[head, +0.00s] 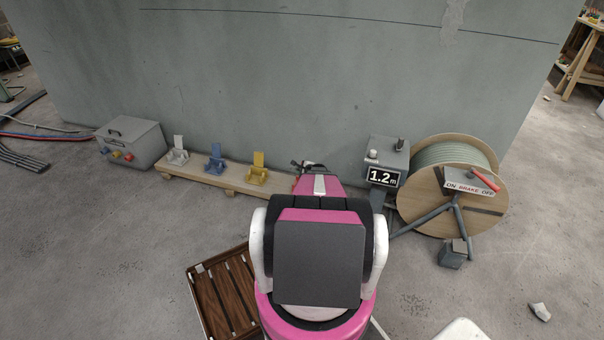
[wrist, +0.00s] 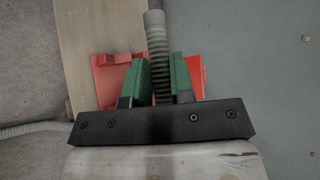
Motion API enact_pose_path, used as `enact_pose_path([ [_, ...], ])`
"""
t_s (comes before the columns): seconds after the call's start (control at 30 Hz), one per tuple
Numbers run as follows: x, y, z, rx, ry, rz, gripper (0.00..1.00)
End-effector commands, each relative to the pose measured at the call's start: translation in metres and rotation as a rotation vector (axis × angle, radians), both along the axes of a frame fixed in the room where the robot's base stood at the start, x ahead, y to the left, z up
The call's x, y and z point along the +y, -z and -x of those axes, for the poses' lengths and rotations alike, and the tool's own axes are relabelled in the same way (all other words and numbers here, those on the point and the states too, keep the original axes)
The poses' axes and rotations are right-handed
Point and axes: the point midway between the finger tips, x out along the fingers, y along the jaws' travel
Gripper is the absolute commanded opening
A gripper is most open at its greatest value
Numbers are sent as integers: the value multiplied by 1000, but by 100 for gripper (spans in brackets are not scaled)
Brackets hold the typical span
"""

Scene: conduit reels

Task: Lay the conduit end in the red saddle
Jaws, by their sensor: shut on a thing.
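My gripper (wrist: 159,76) has green fingers, shut on the grey ribbed conduit end (wrist: 156,38) in the wrist view. The conduit's smooth tip points to the top of that picture. The red saddle (wrist: 108,74) shows behind the fingers, with red parts on both sides of the conduit. The fingers and conduit hide the saddle's middle, so I cannot tell whether the conduit touches it. In the head view my arm covers most of the red saddle, and my gripper (head: 309,166) is a small dark shape at the plank's right part.
White (head: 178,155), blue (head: 215,160) and yellow (head: 257,170) saddles stand on the wooden plank (head: 200,176) along the wall. A grey box (head: 131,142) is at left. The counter (head: 383,177) reads 1.2 m beside the cable reel (head: 425,200). A slatted wooden pallet (head: 222,295) lies in front.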

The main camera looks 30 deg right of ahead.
Motion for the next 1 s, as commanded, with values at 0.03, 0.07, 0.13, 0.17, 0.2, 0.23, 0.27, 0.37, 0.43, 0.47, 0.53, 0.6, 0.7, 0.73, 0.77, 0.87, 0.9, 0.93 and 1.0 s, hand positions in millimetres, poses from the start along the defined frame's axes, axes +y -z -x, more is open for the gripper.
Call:
enact_pose_path([
  [0.03,-3,7,4,1,6,-1,0],
  [0.07,-4,10,5,0,8,-1,0],
  [0.13,-6,14,7,-1,11,-1,0],
  [0.17,-6,15,8,0,12,0,0],
  [0.2,-6,17,8,0,11,1,0],
  [0.23,-6,19,8,0,11,1,0],
  [0.27,-6,20,8,0,11,1,0],
  [0.37,-6,29,7,0,12,0,0],
  [0.43,-6,36,7,0,12,-1,0],
  [0.47,-6,39,7,1,12,-1,0],
  [0.53,-6,46,7,1,11,0,0],
  [0.6,-6,53,7,1,11,0,0],
  [0.7,-6,63,7,0,12,-1,0],
  [0.73,-6,67,7,0,12,0,0],
  [0.77,-6,70,7,1,11,0,0],
  [0.87,-6,80,7,1,12,-1,0],
  [0.9,-6,84,7,1,12,-1,0],
  [0.93,-6,87,7,0,12,-1,0],
  [1.0,-6,92,7,0,12,0,0],
])
